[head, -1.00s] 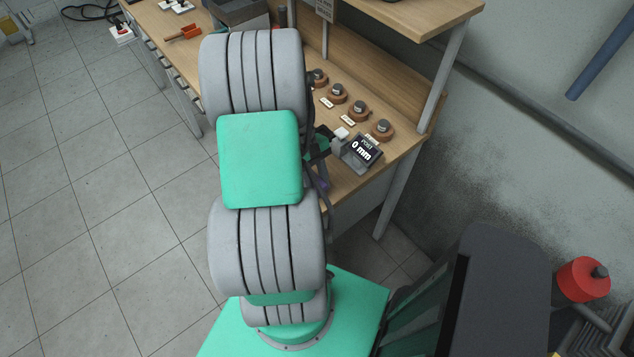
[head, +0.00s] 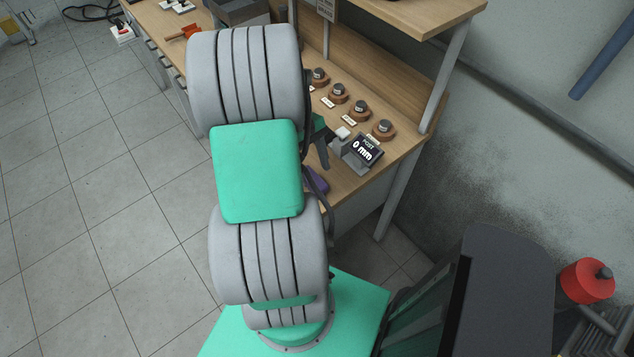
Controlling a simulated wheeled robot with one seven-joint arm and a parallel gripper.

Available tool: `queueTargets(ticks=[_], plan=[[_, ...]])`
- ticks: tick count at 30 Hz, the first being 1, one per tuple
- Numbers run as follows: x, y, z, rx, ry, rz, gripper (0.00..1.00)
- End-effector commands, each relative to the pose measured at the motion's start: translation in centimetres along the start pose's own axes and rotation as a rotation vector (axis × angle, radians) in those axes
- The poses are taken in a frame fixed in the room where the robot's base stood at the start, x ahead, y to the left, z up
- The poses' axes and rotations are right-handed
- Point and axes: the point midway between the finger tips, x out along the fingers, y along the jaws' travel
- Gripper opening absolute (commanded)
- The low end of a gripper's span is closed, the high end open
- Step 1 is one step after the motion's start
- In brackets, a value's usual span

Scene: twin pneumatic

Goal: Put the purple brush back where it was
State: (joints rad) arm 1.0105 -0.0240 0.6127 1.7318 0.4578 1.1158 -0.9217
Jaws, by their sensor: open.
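The purple brush (head: 317,180) lies at the front edge of the wooden workbench, just right of my arm. Only part of it shows, as my arm covers its left side. My gripper (head: 323,158) is partly hidden behind my arm, and one dark finger shows a little behind the brush in the picture. The gripper is open, and the visible finger appears apart from the brush.
Several round wooden bases with metal knobs (head: 361,109) and labels line the bench (head: 375,178). A shelf (head: 432,14) overhangs the back. A dark grey bin (head: 240,10) and an orange-handled tool (head: 186,33) are at the far left.

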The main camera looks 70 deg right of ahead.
Motion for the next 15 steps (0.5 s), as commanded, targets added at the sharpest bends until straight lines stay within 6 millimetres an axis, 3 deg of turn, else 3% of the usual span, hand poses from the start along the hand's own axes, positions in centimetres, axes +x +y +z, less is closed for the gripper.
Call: queueTargets(ticks=[6,12,15], plan=[[-5.0,0.0,-0.1,-0.001,0.000,0.001,0.58],[-6.5,-0.1,0.0,-0.002,0.000,0.001,0.58],[-7.8,-1.6,-0.8,-0.027,0.034,0.037,0.58]])
